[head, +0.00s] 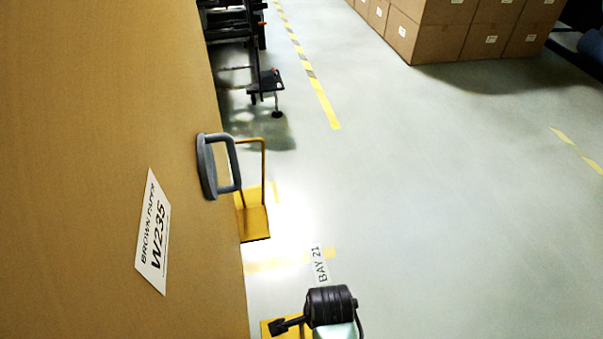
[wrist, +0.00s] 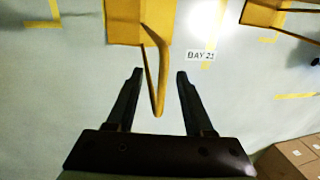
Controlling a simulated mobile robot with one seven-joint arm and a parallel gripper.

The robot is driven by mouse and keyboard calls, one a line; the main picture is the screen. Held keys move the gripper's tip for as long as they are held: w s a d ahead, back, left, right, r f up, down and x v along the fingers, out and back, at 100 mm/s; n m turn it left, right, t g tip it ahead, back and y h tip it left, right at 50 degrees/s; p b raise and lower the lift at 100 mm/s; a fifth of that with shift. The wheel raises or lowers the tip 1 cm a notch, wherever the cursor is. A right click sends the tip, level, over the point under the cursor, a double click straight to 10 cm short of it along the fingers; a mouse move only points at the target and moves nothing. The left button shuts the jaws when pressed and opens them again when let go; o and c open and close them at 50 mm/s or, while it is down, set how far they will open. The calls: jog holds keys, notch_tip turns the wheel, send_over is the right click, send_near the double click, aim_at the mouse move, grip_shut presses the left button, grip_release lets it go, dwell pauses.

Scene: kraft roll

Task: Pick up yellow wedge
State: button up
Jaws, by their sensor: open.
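A yellow wedge (wrist: 124,25) with a yellow bar handle (wrist: 153,65) lies on the floor at the top of the wrist view. In the head view this wedge (head: 267,329) shows only in part at the bottom edge, behind my arm. My gripper (wrist: 159,74) is open. The handle reaches down between its two dark fingers in the wrist view, with a gap on each side. I cannot tell whether the handle is at fingertip depth. A second yellow wedge (head: 255,224) with a handle lies farther up, beside the roll; it also shows in the wrist view (wrist: 264,13).
The big brown paper roll (head: 90,120) fills the left, with a white W235 label (head: 153,232) and a grey-handled part (head: 208,165) at its edge. A BAY 21 marking (head: 320,265) is on the floor. Stacked cartons (head: 440,35) stand farther back. Floor at right is clear.

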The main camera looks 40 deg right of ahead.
aim_at(302, 331)
notch_tip(302, 331, down, 7)
jog(key=w+d+b, duration=0.1)
jog(key=b, duration=0.3)
jog(key=shift+w+d, duration=0.15)
jog(key=shift+w, duration=0.05)
jog(key=shift+r, duration=0.1)
grip_shut()
dwell(1.1)
jog(key=shift+r, duration=0.15)
